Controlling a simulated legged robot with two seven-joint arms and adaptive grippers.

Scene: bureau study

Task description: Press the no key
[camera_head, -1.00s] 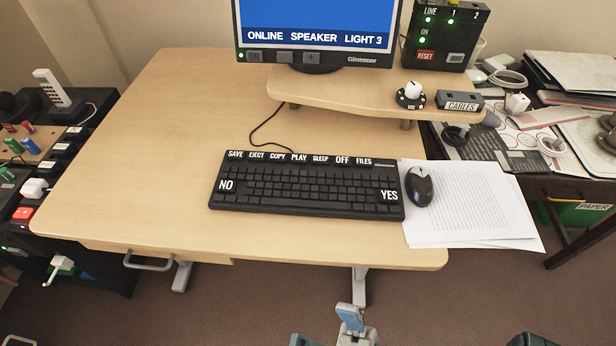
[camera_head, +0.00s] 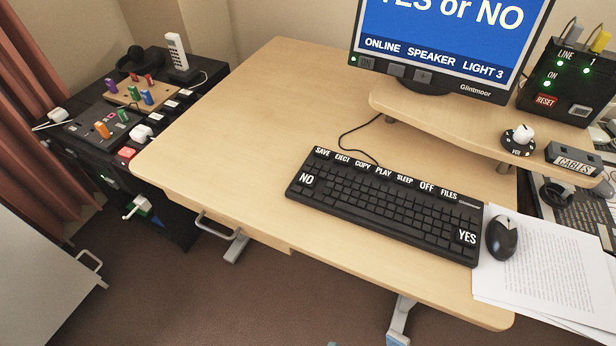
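A black keyboard (camera_head: 385,205) lies on the light wooden desk (camera_head: 240,150). Its NO key (camera_head: 307,180) is a large black key with white letters at the keyboard's left end. The YES key (camera_head: 467,237) is at its right end. A row of labelled keys runs along the back edge, from SAVE to FILES. The monitor (camera_head: 440,40) shows "YES or NO" on blue, with its top cut off. Neither gripper can be made out in this view. Nothing covers the NO key.
A black mouse (camera_head: 502,237) rests on papers (camera_head: 550,265) right of the keyboard. A raised shelf (camera_head: 430,115) carries the monitor and a volume knob (camera_head: 518,138). A dark side unit (camera_head: 180,105) with switches stands left. The desk left of the keyboard is bare.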

